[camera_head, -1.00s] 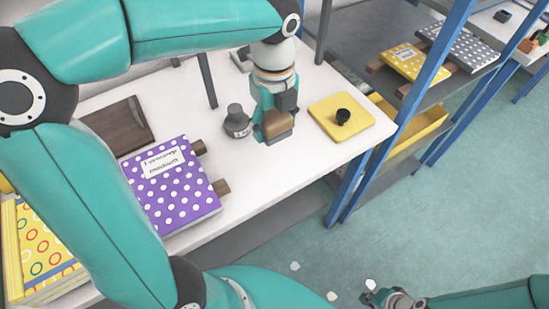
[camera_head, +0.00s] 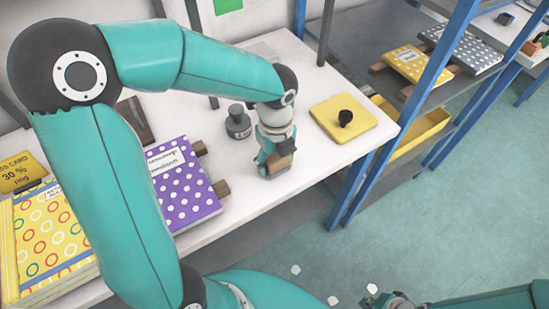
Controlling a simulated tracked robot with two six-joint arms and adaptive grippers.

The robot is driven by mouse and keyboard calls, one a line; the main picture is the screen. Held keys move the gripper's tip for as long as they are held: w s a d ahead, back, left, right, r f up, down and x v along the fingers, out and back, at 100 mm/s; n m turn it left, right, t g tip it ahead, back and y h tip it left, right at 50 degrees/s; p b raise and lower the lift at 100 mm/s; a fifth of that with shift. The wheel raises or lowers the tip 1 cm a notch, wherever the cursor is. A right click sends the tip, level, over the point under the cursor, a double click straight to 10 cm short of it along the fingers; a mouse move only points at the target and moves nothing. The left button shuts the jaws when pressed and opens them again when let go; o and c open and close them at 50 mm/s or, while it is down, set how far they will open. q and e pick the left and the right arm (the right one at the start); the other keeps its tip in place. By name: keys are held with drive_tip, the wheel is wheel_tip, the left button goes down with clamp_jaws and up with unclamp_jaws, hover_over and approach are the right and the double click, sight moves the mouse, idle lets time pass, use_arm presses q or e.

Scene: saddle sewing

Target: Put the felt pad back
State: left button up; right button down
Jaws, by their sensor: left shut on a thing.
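My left gripper (camera_head: 270,166) is shut on a small tan-brown block-like piece (camera_head: 281,164), which may be the felt pad. It holds the piece low over the white table, near its front edge; whether the piece touches the table I cannot tell. The gripper's fingers are partly hidden by my wrist. A yellow square board (camera_head: 325,112) with a black knob (camera_head: 345,118) lies to the right of the gripper. A grey weight-like object (camera_head: 238,123) stands just behind it to the left. My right gripper (camera_head: 388,300) is at the bottom edge, over the floor, and its fingers are unclear.
The white table (camera_head: 232,170) has a purple dotted book (camera_head: 183,185) on wooden strips and a yellow ringed stack (camera_head: 50,245) at left. A dark board (camera_head: 136,112) is mostly behind my arm. A blue-framed shelf (camera_head: 385,130) stands at right. White scraps (camera_head: 333,300) lie on the floor.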

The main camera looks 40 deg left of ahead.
use_arm(q)
drive_tip(key=shift+f, duration=0.1)
drive_tip(key=o, duration=1.2)
drive_tip(key=shift+r, duration=0.25)
wheel_tip(320, 180, up, 12)
drive_tip(key=shift+f+p, duration=0.1)
drive_tip(key=shift+p, duration=0.5)
